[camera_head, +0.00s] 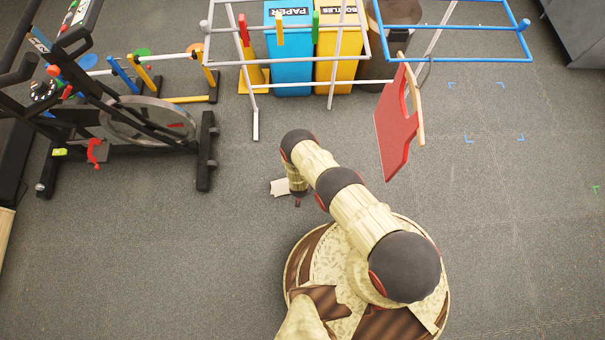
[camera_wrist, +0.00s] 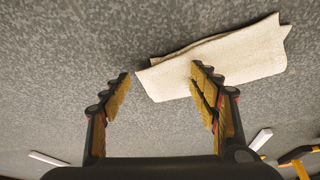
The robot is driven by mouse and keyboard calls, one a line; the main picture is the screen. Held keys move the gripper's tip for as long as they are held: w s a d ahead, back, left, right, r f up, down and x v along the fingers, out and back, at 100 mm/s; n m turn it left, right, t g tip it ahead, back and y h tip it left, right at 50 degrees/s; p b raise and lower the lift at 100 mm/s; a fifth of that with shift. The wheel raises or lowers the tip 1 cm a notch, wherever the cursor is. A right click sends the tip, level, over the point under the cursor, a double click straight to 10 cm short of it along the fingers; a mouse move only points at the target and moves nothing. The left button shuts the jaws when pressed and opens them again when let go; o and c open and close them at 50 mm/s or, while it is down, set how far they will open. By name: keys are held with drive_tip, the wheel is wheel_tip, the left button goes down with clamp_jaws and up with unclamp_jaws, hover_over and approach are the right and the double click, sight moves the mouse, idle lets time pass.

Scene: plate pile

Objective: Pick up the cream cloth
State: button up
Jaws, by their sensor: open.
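The cream cloth (camera_wrist: 240,55) lies folded on the grey floor in the wrist view, with its left end reaching between my fingers. My gripper (camera_wrist: 160,76) is open and empty. Its right finger overlaps the cloth in the picture, and its left finger is just off the cloth's left end. I cannot tell whether the fingers touch it. In the head view, part of the cloth (camera_head: 278,187) shows to the left of my wrist. The rest is hidden beneath my arm, and my gripper is mostly hidden there too.
An exercise bike (camera_head: 140,120) stands at the left. A blue bin (camera_head: 290,55) and a yellow bin (camera_head: 338,60) stand at the back behind a grey rack (camera_head: 250,90). A red board (camera_head: 393,125) hangs right of centre. The floor around the cloth is clear.

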drive_tip(key=shift+x, duration=0.75)
drive_tip(key=shift+c, duration=0.6)
drive_tip(key=shift+s+d+f, duration=0.15)
drive_tip(key=shift+s+d, duration=0.1)
drive_tip(key=shift+s, duration=0.15)
drive_tip(key=c, duration=1.2)
clamp_jaws()
wheel_tip(320, 180, up, 12)
drive_tip(key=p, duration=0.8)
drive_tip(key=shift+w+a+r, duration=0.2)
drive_tip(key=shift+w, duration=0.2)
